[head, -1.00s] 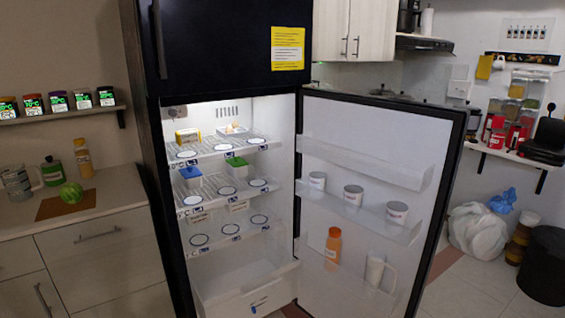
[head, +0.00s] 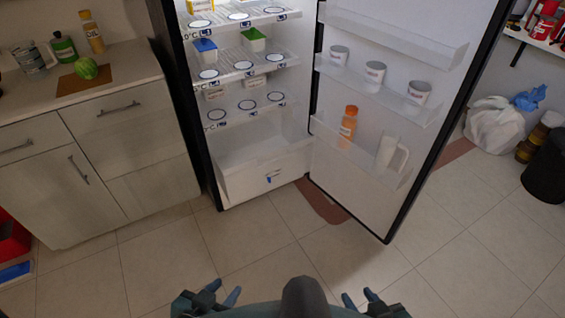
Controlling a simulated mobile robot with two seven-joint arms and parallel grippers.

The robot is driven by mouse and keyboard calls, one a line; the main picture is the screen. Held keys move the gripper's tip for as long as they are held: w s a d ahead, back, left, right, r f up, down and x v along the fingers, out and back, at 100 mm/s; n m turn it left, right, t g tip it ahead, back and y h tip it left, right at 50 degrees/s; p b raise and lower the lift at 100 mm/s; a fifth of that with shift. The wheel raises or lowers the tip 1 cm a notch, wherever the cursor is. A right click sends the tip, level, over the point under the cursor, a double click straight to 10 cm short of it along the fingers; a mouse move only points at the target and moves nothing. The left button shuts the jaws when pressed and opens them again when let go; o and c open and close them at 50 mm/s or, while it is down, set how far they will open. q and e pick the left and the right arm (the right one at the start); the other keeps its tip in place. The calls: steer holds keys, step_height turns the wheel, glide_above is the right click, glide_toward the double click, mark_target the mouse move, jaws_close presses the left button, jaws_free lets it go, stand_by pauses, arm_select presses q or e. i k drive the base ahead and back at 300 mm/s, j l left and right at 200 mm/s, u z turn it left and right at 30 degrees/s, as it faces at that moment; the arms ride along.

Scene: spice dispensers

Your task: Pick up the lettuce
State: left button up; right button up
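The lettuce (head: 86,68) is a round green head with lighter streaks. It sits on a brown board (head: 98,80) on the counter at the upper left of the head view. My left gripper (head: 224,293) is at the bottom of the view, low over the floor, with its fingertips apart and nothing between them. My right gripper (head: 359,297) is also at the bottom edge, fingertips apart and empty. Both grippers are far from the lettuce.
Around the board stand a green bottle (head: 63,47), an orange-brown bottle (head: 92,32) and a grey mug (head: 30,62). The fridge door (head: 385,120) stands open on the right, with bins inside the fridge. The tiled floor (head: 160,270) before the counter is clear.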

mark_target(86, 68)
steer(key=u, duration=1.3)
steer(key=i+j+z, duration=0.15)
steer(key=i, duration=0.3)
steer(key=i+j+z, duration=0.1)
steer(key=i, duration=0.3)
steer(key=i+j, duration=0.05)
steer(key=j, duration=0.05)
